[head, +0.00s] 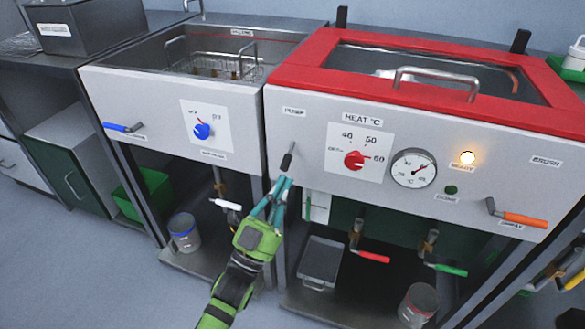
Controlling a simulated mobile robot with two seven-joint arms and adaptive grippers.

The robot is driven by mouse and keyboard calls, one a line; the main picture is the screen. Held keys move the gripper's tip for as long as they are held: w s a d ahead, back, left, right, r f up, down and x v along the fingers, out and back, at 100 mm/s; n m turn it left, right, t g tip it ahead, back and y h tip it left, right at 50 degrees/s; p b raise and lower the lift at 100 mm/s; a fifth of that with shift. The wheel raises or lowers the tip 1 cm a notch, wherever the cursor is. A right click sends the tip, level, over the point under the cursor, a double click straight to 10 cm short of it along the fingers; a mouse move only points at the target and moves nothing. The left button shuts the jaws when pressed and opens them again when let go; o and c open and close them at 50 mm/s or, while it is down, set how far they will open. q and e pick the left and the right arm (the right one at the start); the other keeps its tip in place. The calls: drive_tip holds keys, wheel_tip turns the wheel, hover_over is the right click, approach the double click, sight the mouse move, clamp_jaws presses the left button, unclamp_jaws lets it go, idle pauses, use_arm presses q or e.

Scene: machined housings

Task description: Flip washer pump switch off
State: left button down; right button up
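The pump switch (287,160) is a small black-handled lever on that panel, below the PUMP label (293,111). Its handle points down and slightly left. My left gripper (284,182) is just below the handle, with its teal fingers pointing up and their tips drawn together. Nothing shows between them. I cannot tell whether the tips touch the handle. My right gripper is out of view.
A heat dial (354,160), a gauge (413,168) and a lit lamp (467,158) sit right of the switch. An orange-handled lever (524,219) sticks out farther right. Red (374,257) and green (450,269) valve handles are below. Floor at the lower left is clear.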

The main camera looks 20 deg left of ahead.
use_arm(q)
drive_tip(key=shift+v, duration=2.3)
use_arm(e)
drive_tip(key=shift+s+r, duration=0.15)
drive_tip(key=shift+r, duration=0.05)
